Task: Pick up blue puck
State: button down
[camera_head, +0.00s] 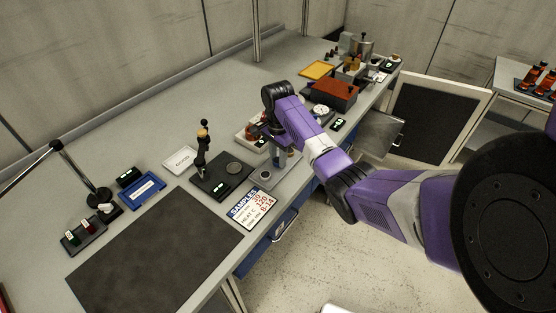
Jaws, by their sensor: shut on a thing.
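My gripper (280,158) points down over the right part of the bench, near its front edge. It is shut on a small bluish thing that I take to be the blue puck (276,161). The puck is tiny and partly hidden by the fingers, so its shape is unclear. Just below and left of the gripper is a small grey plate (274,183) with a round disc (265,175) on it. I cannot tell whether the puck touches the plate.
A black press-like stand (203,155) stands left of my gripper on a dark base with a round disc. A "SAMPLES" card (252,208) lies in front. A dark mat (155,250) covers the front left. A red-brown box (333,92) and a dial are behind right. The bench's back is clear.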

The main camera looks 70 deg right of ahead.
notch_tip(320, 180, up, 22)
jog(key=p, duration=0.3)
dwell(0.9)
